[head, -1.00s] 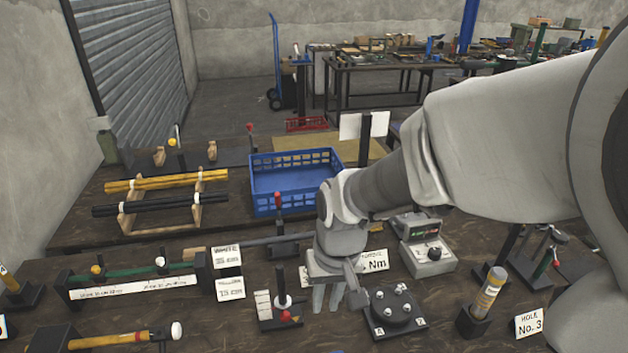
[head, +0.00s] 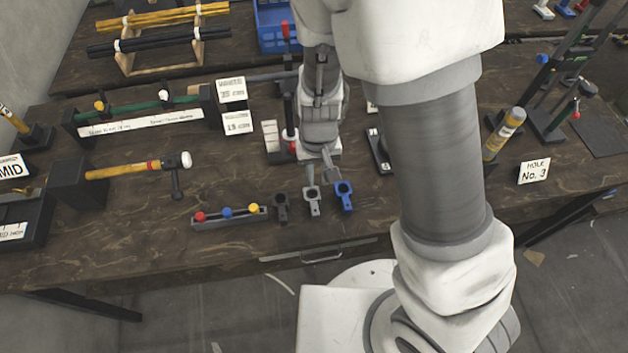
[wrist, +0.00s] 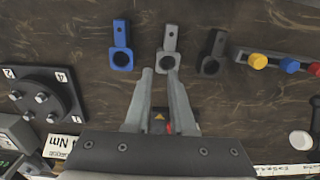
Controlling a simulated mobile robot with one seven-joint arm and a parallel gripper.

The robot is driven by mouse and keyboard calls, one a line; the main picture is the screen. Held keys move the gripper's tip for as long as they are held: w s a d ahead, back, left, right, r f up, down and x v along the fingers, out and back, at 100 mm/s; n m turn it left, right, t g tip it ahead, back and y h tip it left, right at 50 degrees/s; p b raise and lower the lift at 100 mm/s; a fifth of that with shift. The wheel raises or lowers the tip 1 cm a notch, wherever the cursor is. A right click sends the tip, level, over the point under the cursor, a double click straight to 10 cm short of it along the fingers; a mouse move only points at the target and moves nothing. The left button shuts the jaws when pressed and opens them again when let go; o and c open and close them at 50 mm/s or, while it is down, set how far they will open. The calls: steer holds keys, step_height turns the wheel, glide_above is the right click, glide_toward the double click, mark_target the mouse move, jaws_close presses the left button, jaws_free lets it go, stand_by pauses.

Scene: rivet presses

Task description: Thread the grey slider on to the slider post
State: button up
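The grey slider (head: 312,200), a flat tab with a ringed hole, lies on the bench between a black slider (head: 281,207) and a blue slider (head: 344,195). In the wrist view the grey slider (wrist: 169,42) lies just beyond my fingertips, its ring end nearest them. My gripper (head: 321,174) points down towards the sliders, its fingers apart with nothing between them; the gap also shows in the wrist view (wrist: 160,74). A dark upright post (head: 289,108) with a white and red part stands behind, partly hidden by my arm; I cannot tell whether it is the slider post.
A rack with red, blue and yellow knobs (head: 228,216) sits left of the sliders. A mallet (head: 135,169) on a stand is further left. A dark plate with bolts (wrist: 42,100) shows in the wrist view. The bench's front edge is close to the sliders.

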mark_target(319, 193)
steer(key=shift+d+f+b, duration=0.15)
steer(key=shift+f+b, duration=0.5)
steer(key=shift+f, duration=2.45)
steer(key=shift+c, duration=0.3)
jaws_close()
